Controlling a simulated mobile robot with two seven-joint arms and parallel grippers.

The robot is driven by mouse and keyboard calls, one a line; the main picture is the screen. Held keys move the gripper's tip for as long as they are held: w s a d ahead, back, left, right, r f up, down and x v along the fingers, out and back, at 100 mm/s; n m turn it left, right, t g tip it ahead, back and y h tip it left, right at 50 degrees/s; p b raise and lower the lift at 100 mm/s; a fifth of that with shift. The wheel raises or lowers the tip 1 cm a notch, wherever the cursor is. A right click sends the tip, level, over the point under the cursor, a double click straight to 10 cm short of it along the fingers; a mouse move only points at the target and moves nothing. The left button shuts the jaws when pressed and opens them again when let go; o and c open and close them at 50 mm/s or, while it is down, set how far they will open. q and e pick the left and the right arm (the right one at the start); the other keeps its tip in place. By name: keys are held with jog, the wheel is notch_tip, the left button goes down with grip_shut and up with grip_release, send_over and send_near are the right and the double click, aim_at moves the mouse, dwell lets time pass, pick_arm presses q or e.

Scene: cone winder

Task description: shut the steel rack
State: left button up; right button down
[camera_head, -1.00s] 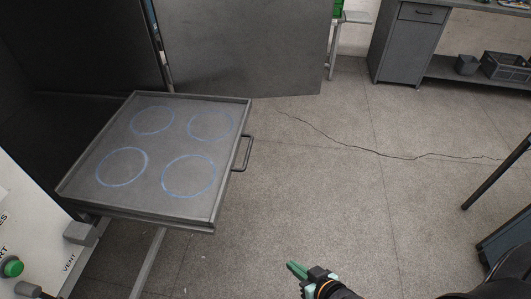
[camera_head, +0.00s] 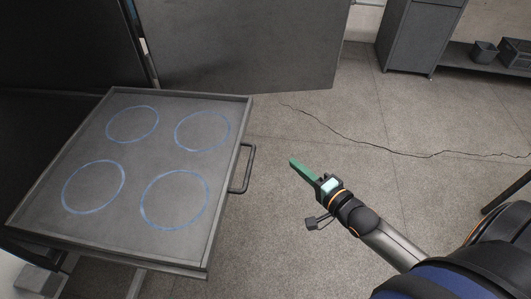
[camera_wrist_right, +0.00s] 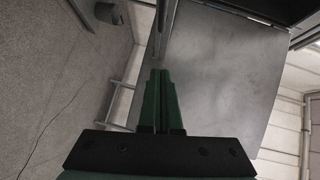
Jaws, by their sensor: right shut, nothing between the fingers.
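The steel rack (camera_head: 60,163) is a flat grey tray with several blue circles marked on it, pulled out at the left of the head view. Its handle (camera_head: 249,168) is a dark bar on its right side. My right gripper (camera_head: 294,163) has green fingers and is to the right of the handle, apart from it, pointing toward it. It is shut and empty. In the right wrist view its fingers (camera_wrist_right: 159,75) are together. My left gripper is not in view.
A large grey door panel (camera_head: 245,45) stands open behind the rack. A grey cabinet (camera_head: 418,35) and a bench shelf with bins (camera_head: 484,52) are at the back right. The floor right of the rack is clear, with a crack.

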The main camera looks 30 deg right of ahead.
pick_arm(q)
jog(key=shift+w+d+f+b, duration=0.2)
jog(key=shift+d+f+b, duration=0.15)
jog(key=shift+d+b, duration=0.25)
pick_arm(e)
jog(key=w+a+f, duration=0.2)
jog(key=w+a, duration=0.2)
jog(key=w, duration=0.5)
jog(key=shift+w+a, duration=0.3)
jog(key=shift+w, duration=0.05)
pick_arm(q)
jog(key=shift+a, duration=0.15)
